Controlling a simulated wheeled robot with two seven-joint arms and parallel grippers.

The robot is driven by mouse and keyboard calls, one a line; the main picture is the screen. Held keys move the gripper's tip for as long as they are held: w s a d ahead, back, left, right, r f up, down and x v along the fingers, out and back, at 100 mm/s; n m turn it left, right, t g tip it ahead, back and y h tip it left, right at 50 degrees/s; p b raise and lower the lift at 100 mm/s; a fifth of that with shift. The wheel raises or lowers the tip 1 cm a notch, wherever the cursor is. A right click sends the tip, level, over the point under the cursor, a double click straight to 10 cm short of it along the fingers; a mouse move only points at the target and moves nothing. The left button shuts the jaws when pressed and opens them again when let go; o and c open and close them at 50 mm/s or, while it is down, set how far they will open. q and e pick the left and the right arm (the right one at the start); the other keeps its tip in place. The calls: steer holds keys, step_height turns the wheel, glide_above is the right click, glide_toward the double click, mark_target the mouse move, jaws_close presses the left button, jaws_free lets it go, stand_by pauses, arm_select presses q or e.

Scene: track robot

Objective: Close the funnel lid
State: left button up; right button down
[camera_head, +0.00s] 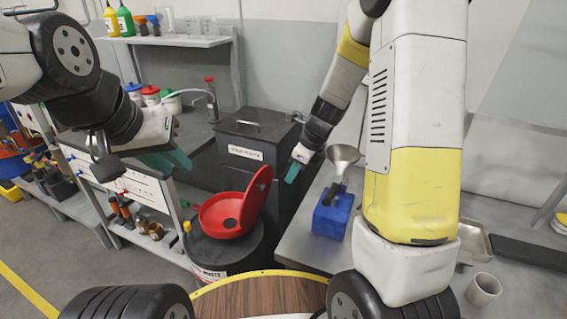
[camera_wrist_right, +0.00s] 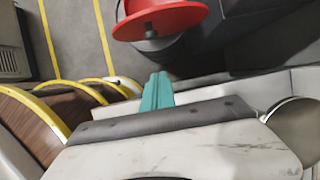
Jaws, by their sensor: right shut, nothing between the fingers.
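The red funnel (camera_head: 222,216) sits on top of a dark waste drum. Its red lid (camera_head: 257,198) stands open, steeply raised on the funnel's right side. My right gripper (camera_head: 292,172) is shut and empty, to the right of the raised lid and apart from it. In the right wrist view, its teal fingertips (camera_wrist_right: 157,92) lie together below a red round part of the funnel assembly (camera_wrist_right: 172,17), which is cut off by the top edge. My left gripper (camera_head: 172,161) hangs to the upper left of the funnel, apart from it; its finger gap is unclear.
A dark bin (camera_head: 246,140) stands behind the funnel. On the right bench are a blue container (camera_head: 332,217) and a metal funnel (camera_head: 342,157). A low bench with bottles (camera_head: 120,212) stands left. A wood-topped surface with a yellow rim (camera_head: 255,296) lies in front.

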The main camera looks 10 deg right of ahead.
steer(key=w+a+f, duration=0.3)
steer(key=a+f, duration=0.2)
steer(key=f, duration=0.1)
steer(key=shift+w+a, duration=0.15)
steer(key=shift+a, duration=0.2)
